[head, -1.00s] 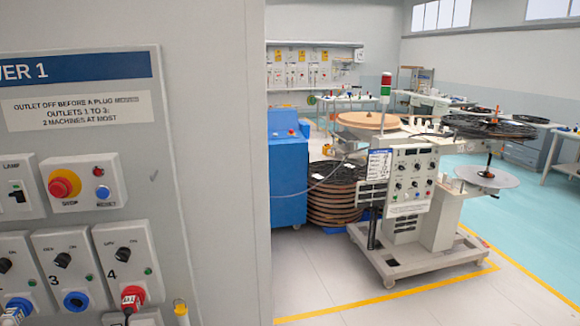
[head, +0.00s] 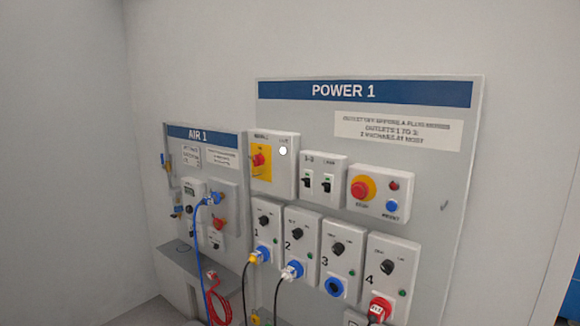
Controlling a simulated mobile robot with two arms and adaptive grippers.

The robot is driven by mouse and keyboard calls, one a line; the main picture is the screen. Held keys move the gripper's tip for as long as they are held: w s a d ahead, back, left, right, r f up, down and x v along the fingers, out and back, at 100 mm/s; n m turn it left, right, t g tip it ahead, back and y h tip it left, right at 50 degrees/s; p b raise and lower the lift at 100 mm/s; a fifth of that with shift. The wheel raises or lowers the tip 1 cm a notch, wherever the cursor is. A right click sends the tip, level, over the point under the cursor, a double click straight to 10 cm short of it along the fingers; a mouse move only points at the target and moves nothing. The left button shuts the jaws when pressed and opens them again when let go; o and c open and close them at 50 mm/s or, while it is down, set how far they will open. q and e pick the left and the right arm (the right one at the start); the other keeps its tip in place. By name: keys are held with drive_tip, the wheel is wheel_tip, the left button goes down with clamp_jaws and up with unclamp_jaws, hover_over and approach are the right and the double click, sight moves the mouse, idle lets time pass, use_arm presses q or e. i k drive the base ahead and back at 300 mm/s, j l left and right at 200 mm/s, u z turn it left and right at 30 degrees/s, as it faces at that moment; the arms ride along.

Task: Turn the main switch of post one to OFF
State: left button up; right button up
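The post one panel, headed POWER 1 (head: 465,140), is mounted on the grey wall ahead. Its main switch (head: 258,160) is a red knob on a yellow plate, in a box at the panel's upper left. A round white lamp (head: 283,151) sits beside the knob. The knob's exact position and its small lettering are too blurred to read. Neither of my grippers shows in the head view.
Right of the main switch are two breakers (head: 317,182) and a box with a red stop button (head: 361,188). Below are numbered outlets with knobs; outlets 1, 2 and 4 (head: 380,309) hold plugs with hanging cables. The AIR 1 panel (head: 230,175) with blue and red hoses is at left.

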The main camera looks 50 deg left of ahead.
sight(259, 161)
drive_tip(key=u, duration=1.75)
